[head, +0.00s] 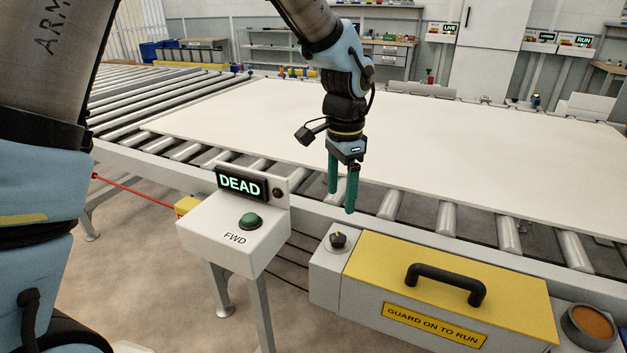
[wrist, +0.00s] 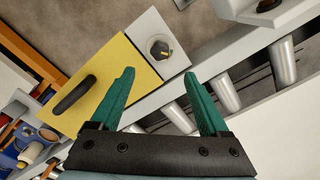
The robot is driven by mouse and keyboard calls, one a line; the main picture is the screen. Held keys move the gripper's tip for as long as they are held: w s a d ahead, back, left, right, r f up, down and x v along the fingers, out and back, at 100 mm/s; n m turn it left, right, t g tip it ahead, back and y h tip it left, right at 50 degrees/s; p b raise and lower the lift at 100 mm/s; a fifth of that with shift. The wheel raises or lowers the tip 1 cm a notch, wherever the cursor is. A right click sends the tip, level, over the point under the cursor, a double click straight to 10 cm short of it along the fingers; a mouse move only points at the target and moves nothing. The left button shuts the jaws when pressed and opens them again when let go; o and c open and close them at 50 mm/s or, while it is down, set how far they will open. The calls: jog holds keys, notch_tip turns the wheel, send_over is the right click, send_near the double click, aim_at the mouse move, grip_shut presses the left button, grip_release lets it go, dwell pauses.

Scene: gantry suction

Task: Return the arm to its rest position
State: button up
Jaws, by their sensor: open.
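My gripper (head: 343,190) hangs with its green fingers pointing down, in front of the roller conveyor's near rail. In the wrist view my gripper (wrist: 158,92) is open with nothing between the fingers. A small black knob (head: 338,240) on a grey box sits below the fingers in the head view; the knob also shows beyond the fingertips in the wrist view (wrist: 160,49). My arm reaches in from the top of the head view and bends down to the gripper.
A yellow guard cover (head: 372,258) with a black handle (head: 446,283) stands at the front right. A white control box (head: 236,232) has a green button and a display reading DEAD (head: 240,184). A large white sheet (head: 440,140) lies on the rollers. An orange-filled bowl (head: 589,325) is at the right.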

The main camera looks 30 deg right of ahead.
jog(key=w+a+r+n, duration=0.1)
jog(key=w+a+n, duration=0.45)
jog(key=a, duration=0.55)
jog(key=w+a+r+n, duration=0.1)
jog(key=w+a+n, duration=0.4)
jog(key=a, duration=0.7)
jog(key=s+a+n+t, duration=0.1)
jog(key=a+n, duration=0.7)
jog(key=a, duration=1)
jog(key=shift+s+a+f+t, duration=0.2)
jog(key=shift+s+f+t, duration=0.05)
jog(key=shift+s+t, duration=0.05)
